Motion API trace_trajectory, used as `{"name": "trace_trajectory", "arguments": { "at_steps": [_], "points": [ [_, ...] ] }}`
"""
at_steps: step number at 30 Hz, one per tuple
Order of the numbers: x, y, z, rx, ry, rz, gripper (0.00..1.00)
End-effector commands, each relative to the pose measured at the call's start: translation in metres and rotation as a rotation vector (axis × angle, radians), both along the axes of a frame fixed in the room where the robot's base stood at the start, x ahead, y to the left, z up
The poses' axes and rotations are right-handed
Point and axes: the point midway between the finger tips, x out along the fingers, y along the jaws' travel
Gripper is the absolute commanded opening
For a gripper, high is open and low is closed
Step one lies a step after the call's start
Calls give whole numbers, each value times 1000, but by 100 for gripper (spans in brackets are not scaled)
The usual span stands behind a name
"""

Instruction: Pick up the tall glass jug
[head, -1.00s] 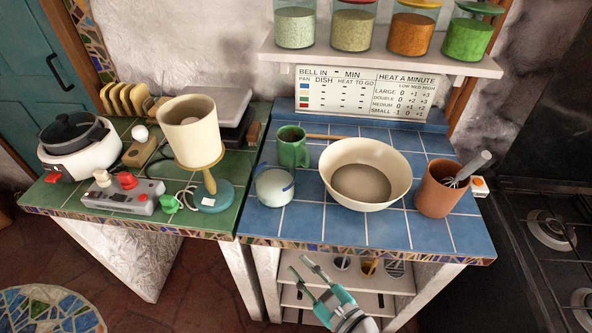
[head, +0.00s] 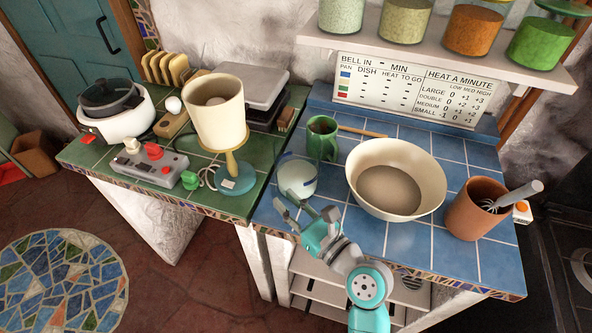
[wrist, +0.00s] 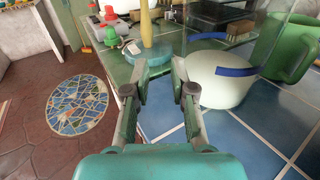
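The glass jug (head: 297,179) stands upright on the blue tiles near the left edge of the blue counter. Its lower part looks white, with a blue band; clear glass above it is hard to make out. In the wrist view the jug (wrist: 215,82) is just right of my right finger. My gripper (head: 303,203) is open and empty, at the counter's front edge on the near side of the jug. In the wrist view my gripper (wrist: 162,76) has both fingers apart with nothing between them. I cannot tell whether a finger touches the jug.
A green mug (head: 322,138) stands behind the jug, and a large cream bowl (head: 397,180) to its right. A terracotta pot (head: 474,210) holds a whisk. A cream lamp (head: 216,112) on a blue base stands left, on the green counter. A shelf (head: 440,55) overhangs the back.

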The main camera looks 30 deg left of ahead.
Motion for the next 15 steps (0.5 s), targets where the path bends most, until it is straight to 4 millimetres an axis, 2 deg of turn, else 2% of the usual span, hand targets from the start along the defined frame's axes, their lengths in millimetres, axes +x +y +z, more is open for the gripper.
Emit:
{"name": "trace_trajectory", "arguments": {
  "at_steps": [9,15],
  "points": [
    [9,40,2,1,-1,2,24],
    [11,47,2,0,-1,0,24]
  ]
}}
